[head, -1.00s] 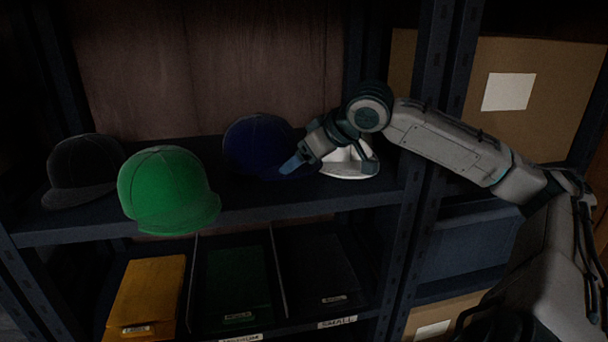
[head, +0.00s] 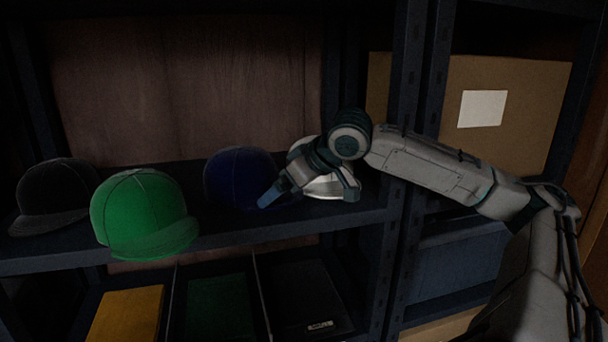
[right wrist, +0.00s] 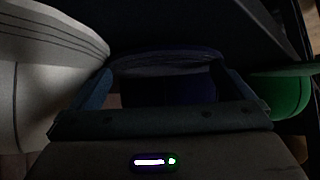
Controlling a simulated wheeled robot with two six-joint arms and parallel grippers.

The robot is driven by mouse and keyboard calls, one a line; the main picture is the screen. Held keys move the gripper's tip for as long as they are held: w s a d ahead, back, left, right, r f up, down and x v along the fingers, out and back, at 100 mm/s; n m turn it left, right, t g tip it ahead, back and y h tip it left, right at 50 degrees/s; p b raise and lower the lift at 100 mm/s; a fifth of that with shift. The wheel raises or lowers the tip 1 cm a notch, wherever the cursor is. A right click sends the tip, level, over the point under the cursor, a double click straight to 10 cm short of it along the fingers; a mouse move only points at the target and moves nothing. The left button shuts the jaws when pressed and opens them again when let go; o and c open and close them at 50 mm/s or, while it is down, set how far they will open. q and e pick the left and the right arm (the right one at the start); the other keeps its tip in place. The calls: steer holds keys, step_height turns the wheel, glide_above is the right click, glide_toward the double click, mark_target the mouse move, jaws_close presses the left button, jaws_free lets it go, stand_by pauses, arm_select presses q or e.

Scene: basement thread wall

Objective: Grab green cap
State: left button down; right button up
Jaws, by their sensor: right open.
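The green cap (head: 143,212) sits at the front of the shelf, left of the middle, its brim toward the right front. Its edge also shows at the right side of the right wrist view (right wrist: 282,92). My right gripper (head: 308,191) is open, in front of the blue cap (head: 232,177) and the white cap (head: 326,184), well to the right of the green cap. In the right wrist view the blue cap (right wrist: 168,80) appears between the spread fingers, with the white cap (right wrist: 50,70) at the left. My left gripper is not in view.
A black cap (head: 52,190) stands left of the green cap. The shelf (head: 215,230) has upright posts, one (head: 405,130) beside my right arm. Below are yellow (head: 125,312), green (head: 219,305) and dark folded items in compartments. A cardboard box (head: 510,100) is at the right.

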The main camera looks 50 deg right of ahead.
steer(key=b+v, duration=0.4)
steer(key=shift+s+f, duration=0.1)
steer(key=shift+s, duration=0.1)
steer(key=b+v, duration=0.1)
steer(key=v, duration=0.6)
steer(key=shift+r+b, duration=0.3)
